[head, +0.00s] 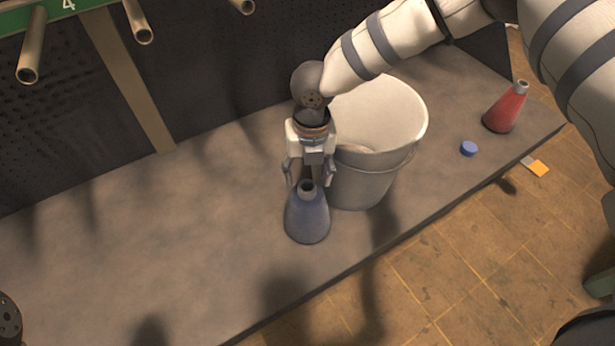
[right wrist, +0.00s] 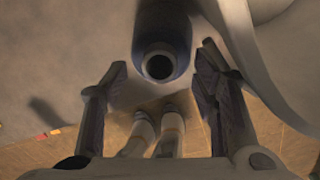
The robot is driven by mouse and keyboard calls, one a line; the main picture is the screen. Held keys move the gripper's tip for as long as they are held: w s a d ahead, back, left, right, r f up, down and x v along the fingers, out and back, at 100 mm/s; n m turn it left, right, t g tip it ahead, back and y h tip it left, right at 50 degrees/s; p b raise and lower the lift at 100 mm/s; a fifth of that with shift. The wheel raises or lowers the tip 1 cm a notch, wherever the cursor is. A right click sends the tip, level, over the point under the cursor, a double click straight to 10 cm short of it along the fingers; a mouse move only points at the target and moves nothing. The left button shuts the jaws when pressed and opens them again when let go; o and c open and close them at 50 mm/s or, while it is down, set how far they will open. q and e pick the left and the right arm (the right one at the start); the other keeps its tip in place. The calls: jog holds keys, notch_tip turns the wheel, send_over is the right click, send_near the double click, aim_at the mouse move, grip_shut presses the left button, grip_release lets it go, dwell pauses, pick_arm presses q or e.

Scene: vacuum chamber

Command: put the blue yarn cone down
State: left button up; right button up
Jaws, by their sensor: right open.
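The blue yarn cone (head: 308,220) stands upright on the grey bench top (head: 190,240), left of the bucket. My right gripper (head: 305,184) is at the top of the cone, with its fingers apart on either side of the tip. In the right wrist view the cone's hollow grey tip (right wrist: 159,64) lies beyond the open fingers (right wrist: 162,95), with a gap on both sides; the fingers do not touch it. My left gripper is not clearly in view.
A pale bucket (head: 370,180) stands right beside the gripper and cone. A red cone (head: 506,108) and a small blue cap (head: 468,148) are further right. An orange and white item (head: 537,167) lies past the bench edge. Pegs (head: 140,25) jut out above. The bench's left part is clear.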

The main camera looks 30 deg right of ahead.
notch_tip(320, 180, up, 9)
jog(key=p, duration=0.2)
jog(key=s+d+f+n+g+h, duration=0.1)
jog(key=s+d+f+n+h, duration=0.2)
jog(key=s+f+n, duration=1.5)
jog(key=s+a+n+g+y, duration=0.1)
jog(key=s+n+g, duration=0.2)
jog(key=s+n, duration=1.45)
jog(key=s+r+n+g+y, duration=0.1)
jog(key=s+r+n+g, duration=0.1)
jog(key=s, duration=0.6)
jog(key=s+r+n+g+y, duration=0.1)
jog(key=s+r+n, duration=0.15)
jog(key=s, duration=0.65)
pick_arm(q)
jog(key=w+r+t+p, duration=0.4)
jog(key=w+r+p, duration=0.7)
jog(key=r+p, duration=0.2)
jog(key=shift+s+v, duration=0.3)
jog(key=shift+v, duration=0.9)
pick_arm(e)
jog(key=w+r+t, duration=0.4)
jog(key=w+r, duration=0.7)
jog(key=r, duration=0.2)
jog(key=shift+a+r, duration=0.2)
jog(key=shift+r, duration=0.1)
pick_arm(q)
jog(key=shift+w+r, duration=0.15)
pick_arm(e)
jog(key=shift+w, duration=0.1)
